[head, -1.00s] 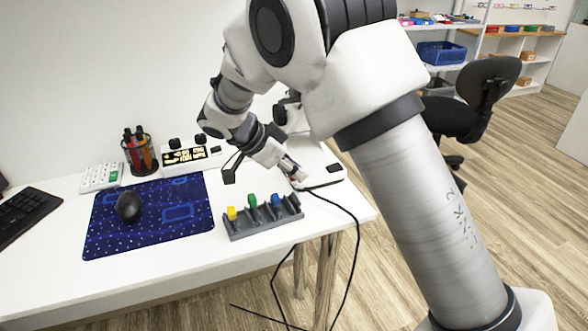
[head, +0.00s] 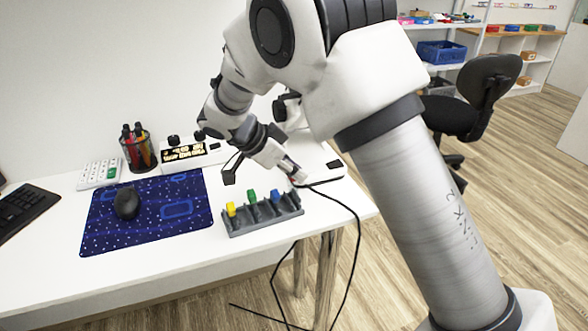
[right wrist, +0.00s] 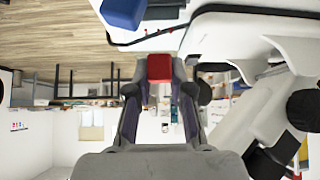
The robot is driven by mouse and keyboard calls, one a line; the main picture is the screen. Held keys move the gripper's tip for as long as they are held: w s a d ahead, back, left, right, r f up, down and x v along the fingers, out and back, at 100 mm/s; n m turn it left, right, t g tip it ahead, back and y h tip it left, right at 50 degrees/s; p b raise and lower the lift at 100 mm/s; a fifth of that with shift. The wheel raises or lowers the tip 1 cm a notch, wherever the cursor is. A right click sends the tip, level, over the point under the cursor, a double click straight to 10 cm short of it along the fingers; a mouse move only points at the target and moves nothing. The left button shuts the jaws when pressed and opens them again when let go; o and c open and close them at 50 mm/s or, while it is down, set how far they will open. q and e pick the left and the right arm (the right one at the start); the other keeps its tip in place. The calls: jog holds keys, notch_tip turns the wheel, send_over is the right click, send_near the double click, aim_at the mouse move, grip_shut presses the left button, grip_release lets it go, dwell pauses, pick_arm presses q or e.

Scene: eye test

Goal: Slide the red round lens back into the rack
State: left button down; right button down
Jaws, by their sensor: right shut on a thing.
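The grey lens rack (head: 262,225) stands near the desk's front right edge. Yellow (head: 231,210), green (head: 252,196) and blue (head: 276,195) handles stand up from it; the slot at its right end shows no handle. My right gripper (head: 297,175) is above and behind the rack's right end. In the right wrist view it is shut on the red lens (right wrist: 160,67), whose red block shows between the fingertips. The round part of the lens is hidden. The blue handle shows at the top of that view (right wrist: 122,12). My left gripper is out of view.
A white device (head: 318,165) with a black cable lies behind the rack. A blue mat (head: 150,235) with a black mouse (head: 126,204) is to its left. A pen cup (head: 138,152) stands farther back. The desk edge is close to the rack.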

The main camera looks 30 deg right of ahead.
jog(key=shift+f, duration=0.15)
dwell(0.8)
jog(key=shift+f+b, duration=0.35)
jog(key=shift+b, duration=0.15)
jog(key=shift+f, duration=0.2)
jog(key=c, duration=1)
grip_release()
jog(key=shift+o, duration=0.2)
